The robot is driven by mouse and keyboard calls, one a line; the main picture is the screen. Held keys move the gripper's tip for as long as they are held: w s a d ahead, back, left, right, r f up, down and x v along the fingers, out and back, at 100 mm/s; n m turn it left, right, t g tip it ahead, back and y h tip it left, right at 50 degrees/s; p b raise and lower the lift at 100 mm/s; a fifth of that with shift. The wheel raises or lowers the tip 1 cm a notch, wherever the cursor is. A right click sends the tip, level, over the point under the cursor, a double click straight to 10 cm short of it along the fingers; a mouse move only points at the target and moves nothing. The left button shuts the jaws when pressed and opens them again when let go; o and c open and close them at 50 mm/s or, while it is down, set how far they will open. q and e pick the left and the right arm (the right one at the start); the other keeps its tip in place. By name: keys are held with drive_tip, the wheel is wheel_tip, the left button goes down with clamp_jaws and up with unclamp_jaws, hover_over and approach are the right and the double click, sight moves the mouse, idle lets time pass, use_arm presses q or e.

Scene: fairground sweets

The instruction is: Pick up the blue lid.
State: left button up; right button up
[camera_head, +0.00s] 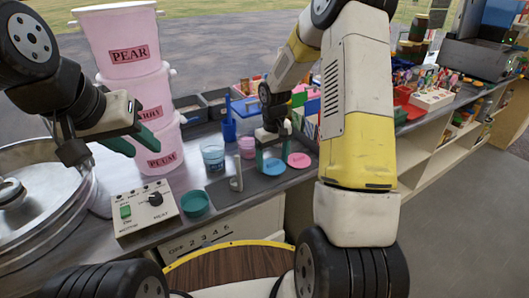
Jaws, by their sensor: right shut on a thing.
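The blue lid (270,168) is a small round disc over the dark grey mat on the counter, left of a pink lid (298,160). My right gripper (265,157) reaches down from above with its fingers at the lid, shut on it. The fingers and gripper body hide the lid's back edge. I cannot tell whether the lid is clear of the mat. My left gripper (136,143) is open and empty, in front of the pink tubs on the left, well away from the lid.
Jars with blue (213,155) and pink (247,147) contents stand left of the lid. A teal bowl (196,203) and a control box (146,207) are nearer. Stacked pink tubs (122,48) and a large metal pan (22,212) are left. Colourful goods crowd the counter behind.

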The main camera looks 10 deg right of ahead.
drive_tip(key=shift+w+r, duration=0.1)
drive_tip(key=shift+r, duration=0.7)
drive_tip(key=s+a+r, duration=0.1)
drive_tip(key=s, duration=1.5)
drive_tip(key=shift+a+r, duration=0.15)
drive_tip(key=shift+a, duration=0.2)
